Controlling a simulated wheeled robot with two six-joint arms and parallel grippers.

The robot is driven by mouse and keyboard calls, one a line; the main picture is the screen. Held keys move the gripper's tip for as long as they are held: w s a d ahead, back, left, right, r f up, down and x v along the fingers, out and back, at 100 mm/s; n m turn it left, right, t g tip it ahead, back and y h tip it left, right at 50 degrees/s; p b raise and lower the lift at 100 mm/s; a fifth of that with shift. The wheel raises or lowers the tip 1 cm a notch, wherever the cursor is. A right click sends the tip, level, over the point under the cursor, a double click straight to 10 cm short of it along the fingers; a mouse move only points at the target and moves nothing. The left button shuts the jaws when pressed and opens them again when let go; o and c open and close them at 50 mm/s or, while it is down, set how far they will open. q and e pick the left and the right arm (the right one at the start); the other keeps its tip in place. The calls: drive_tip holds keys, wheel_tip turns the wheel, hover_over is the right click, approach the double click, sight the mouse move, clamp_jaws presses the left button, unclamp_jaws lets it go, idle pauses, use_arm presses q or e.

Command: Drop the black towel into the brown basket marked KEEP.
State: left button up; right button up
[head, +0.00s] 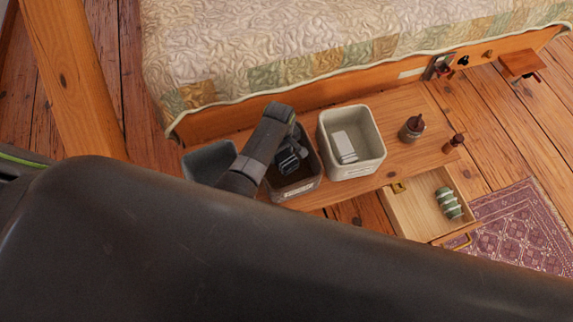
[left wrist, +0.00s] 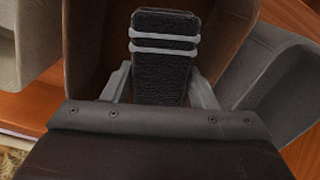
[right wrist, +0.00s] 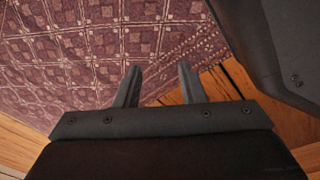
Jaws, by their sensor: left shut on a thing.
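My left gripper (head: 287,150) is shut on the black towel (left wrist: 163,70), a folded bundle with two pale grey bands. In the left wrist view its fingers (left wrist: 162,88) press on both sides of it. The brown basket (head: 308,187) stands on the low bench, with a pale label on its front too small to read. The gripper and towel are over the basket's mouth, and its brown wall (left wrist: 92,50) surrounds the towel in the left wrist view. I cannot tell how deep the towel is. My right gripper (right wrist: 156,85) is open and empty above the rug.
A grey basket (head: 205,160) stands left of the brown one, and a cream basket (head: 350,168) with white items stands right. An open drawer (head: 415,215) holds a green banded roll (head: 449,204). A bed (head: 330,50) stands behind.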

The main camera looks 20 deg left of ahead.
use_arm(q)
drive_tip(key=o, duration=1.1)
drive_tip(key=shift+r, duration=0.1)
drive_tip(key=shift+r, duration=0.35)
wheel_tip(320, 180, up, 17)
drive_tip(key=p, duration=0.5)
drive_tip(key=shift+f, duration=0.2)
use_arm(e)
drive_tip(key=s+r, duration=0.2)
drive_tip(key=s, duration=0.1)
drive_tip(key=shift+a, duration=0.1)
